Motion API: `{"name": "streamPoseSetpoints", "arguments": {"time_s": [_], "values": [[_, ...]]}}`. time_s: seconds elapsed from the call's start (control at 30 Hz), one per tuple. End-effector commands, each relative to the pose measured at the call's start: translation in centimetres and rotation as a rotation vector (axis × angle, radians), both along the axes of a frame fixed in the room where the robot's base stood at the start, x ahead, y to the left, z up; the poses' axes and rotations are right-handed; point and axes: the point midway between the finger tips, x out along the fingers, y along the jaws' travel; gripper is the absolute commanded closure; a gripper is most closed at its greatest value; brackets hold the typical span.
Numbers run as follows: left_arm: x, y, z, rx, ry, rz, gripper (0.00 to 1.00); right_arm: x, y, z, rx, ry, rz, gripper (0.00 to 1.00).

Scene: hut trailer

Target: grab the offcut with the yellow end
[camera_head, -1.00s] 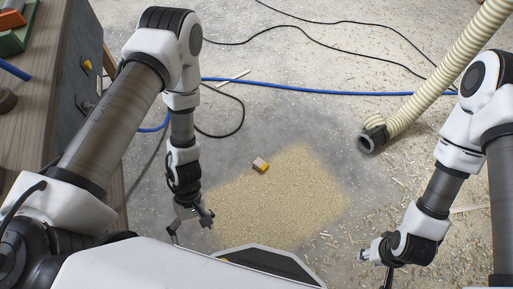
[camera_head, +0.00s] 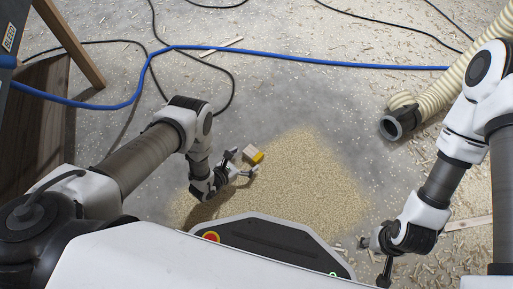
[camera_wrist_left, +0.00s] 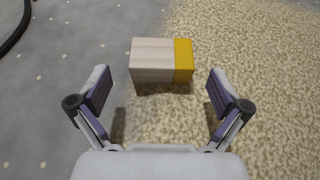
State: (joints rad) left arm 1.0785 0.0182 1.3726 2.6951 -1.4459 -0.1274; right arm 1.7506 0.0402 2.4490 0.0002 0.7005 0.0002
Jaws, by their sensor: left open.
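The offcut (camera_head: 252,153) is a small pale wood block with a yellow end, lying on the floor at the edge of a sawdust patch. In the left wrist view the offcut (camera_wrist_left: 155,60) lies ahead of the fingertips, its yellow end to the right. My left gripper (camera_head: 241,172) is open and close to the block, with nothing between its fingers. The left wrist view shows both fingers (camera_wrist_left: 159,92) spread apart. My right gripper (camera_head: 375,262) hangs at the lower right, far from the block; its fingers are too small to read.
The sawdust patch (camera_head: 310,190) spreads right of the block. A blue hose (camera_head: 290,62) and black cables (camera_head: 225,80) cross the floor behind. A ribbed cream duct (camera_head: 440,95) lies at the right. A wooden bench side (camera_head: 35,120) stands at the left.

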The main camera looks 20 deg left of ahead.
Motion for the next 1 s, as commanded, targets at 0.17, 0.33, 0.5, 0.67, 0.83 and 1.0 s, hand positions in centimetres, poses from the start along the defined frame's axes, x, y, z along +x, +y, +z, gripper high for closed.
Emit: {"name": "streamPoseSetpoints", "arguments": {"time_s": [0.17, 0.33, 0.5, 0.67, 0.83, 1.0], "values": [[2.0, -0.9, -1.2, 0.0, -0.004, 0.004, 0.0, 0.0, 0.0, -1.7, 0.0, 0.0, -0.003, 0.6], [3.9, -2.1, -2.9, 0.0, -0.003, 0.001, 0.0, 0.1, -0.1, -4.4, -0.001, -0.004, -0.008, 0.6], [5.8, -3.0, -3.2, 0.0, -0.002, 0.002, 0.0, 0.2, -0.1, -5.5, -0.001, -0.006, -0.012, 0.6], [5.9, -3.0, -2.9, 0.0, 0.0, 0.002, 0.0, 0.2, -0.1, -5.1, -0.001, -0.007, -0.012, 0.6], [5.8, -3.0, -2.9, 0.0, 0.0, 0.002, 0.53, 0.2, -0.1, -5.1, -0.001, -0.007, -0.012, 0.6], [5.8, -3.0, -2.9, 0.0, 0.001, 0.001, 0.59, 0.2, -0.1, -5.1, -0.001, -0.006, -0.012, 0.6]]}}
